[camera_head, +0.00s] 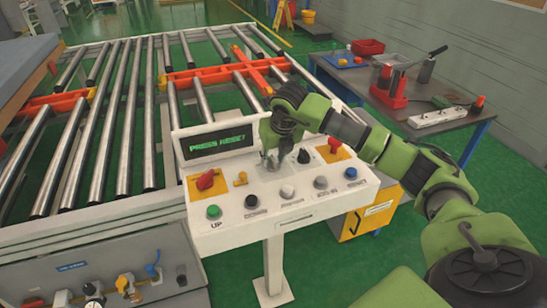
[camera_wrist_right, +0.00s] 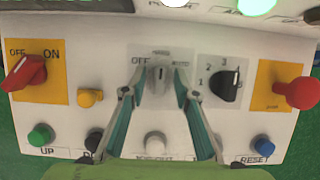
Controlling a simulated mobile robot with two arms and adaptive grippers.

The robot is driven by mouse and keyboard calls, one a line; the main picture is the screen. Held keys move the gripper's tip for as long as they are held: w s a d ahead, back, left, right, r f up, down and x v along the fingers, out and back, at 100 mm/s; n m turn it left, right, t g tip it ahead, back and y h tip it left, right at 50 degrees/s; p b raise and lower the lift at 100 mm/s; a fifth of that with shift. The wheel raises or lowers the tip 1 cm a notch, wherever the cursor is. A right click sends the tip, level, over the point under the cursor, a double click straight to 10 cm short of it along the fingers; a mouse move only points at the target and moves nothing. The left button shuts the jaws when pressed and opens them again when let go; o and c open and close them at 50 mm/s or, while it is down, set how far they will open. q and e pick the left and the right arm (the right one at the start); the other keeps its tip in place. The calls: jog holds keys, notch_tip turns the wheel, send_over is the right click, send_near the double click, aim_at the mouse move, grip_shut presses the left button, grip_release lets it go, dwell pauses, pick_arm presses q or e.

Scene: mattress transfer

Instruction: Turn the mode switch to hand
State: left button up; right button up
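A white control panel (camera_head: 222,236) stands on a post in the head view. My right gripper (camera_head: 271,159) is over this switch. In the wrist view my right gripper (camera_wrist_right: 158,88) has its fingers apart, one on each side of the switch, with small gaps showing. In the head view the gripper partly hides the switch. My left gripper is not in view.
The panel also has a red OFF/ON switch (camera_wrist_right: 25,72), a black numbered switch (camera_wrist_right: 225,84), a red knob (camera_wrist_right: 298,93), a green UP button (camera_wrist_right: 41,134) and a blue RESET button (camera_wrist_right: 263,143). The display (camera_head: 218,142) reads "PRESS RESET". A roller conveyor (camera_head: 130,130) lies behind.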

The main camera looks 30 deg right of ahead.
jog(key=v, duration=1.2)
dwell(0.3)
